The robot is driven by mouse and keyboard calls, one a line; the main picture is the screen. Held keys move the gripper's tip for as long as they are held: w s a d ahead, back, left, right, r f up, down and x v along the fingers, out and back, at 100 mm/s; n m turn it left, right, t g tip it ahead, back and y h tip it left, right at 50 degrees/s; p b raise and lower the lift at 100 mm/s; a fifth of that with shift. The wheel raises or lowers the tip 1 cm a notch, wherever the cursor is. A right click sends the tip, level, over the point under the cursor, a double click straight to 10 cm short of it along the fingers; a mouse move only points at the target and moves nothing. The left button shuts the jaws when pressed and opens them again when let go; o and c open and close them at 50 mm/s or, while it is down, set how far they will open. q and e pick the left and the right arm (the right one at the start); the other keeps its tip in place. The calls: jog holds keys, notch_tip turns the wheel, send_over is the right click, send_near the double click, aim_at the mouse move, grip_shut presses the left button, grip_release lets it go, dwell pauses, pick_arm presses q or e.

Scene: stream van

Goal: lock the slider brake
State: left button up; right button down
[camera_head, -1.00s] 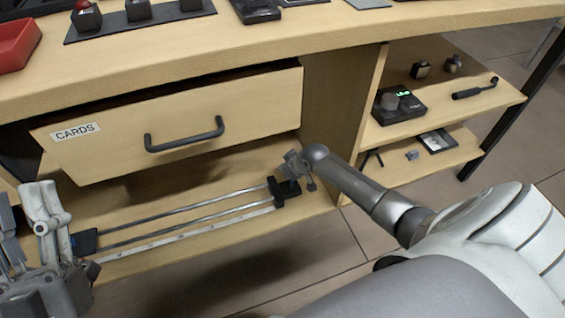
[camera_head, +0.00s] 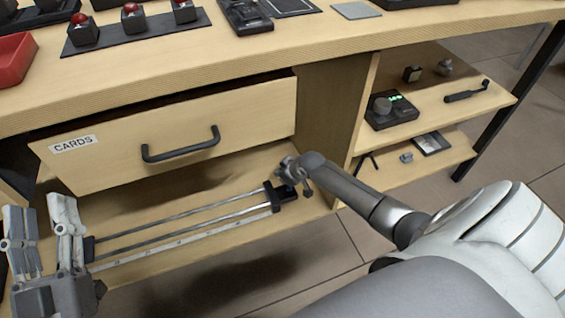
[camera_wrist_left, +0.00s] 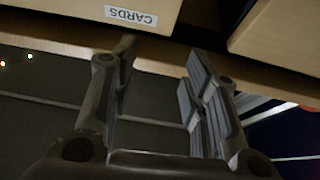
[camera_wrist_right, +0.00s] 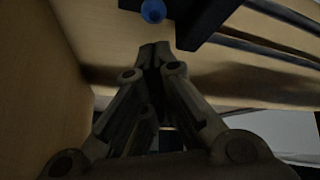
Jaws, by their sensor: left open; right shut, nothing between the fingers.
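The slider rail (camera_head: 185,236) lies on the low shelf under the drawer, with two metal rods and a pale ruled strip. A black block (camera_head: 282,196) sits at the right end of its rods. A blue knob (camera_wrist_right: 153,10) shows beside this black block (camera_wrist_right: 205,22) in the right wrist view. My right gripper (camera_head: 288,172) is at the block; its shut, empty fingertips (camera_wrist_right: 153,48) are just short of the knob in the right wrist view. My left gripper (camera_head: 42,215) is open and empty at the rail's left end, hiding part of it.
The CARDS drawer (camera_head: 235,118) is partly open above the rail, its handle (camera_head: 182,146) facing out. The right-hand shelves hold a black device (camera_head: 391,110) and small items. Red buttons (camera_head: 131,12) stand on the tabletop. Tiled floor lies in front of the shelf.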

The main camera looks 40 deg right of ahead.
jog(key=shift+r, duration=0.2)
pick_arm(q)
jog(key=shift+w+a+f+g+y+p, duration=0.1)
jog(key=shift+w+f+g+y+p, duration=0.15)
jog(key=shift+f+g, duration=0.55)
jog(key=shift+w+a+f+g+y+p, duration=0.15)
jog(key=shift+f+g, duration=0.3)
jog(key=shift+f, duration=0.7)
jog(key=shift+w+f+g+y+p, duration=0.2)
jog(key=shift+w+f+g+y, duration=0.1)
jog(key=shift+f+g, duration=0.5)
pick_arm(e)
jog(key=shift+r, duration=0.3)
pick_arm(q)
jog(key=shift+f, duration=0.2)
pick_arm(e)
jog(key=shift+r, duration=0.1)
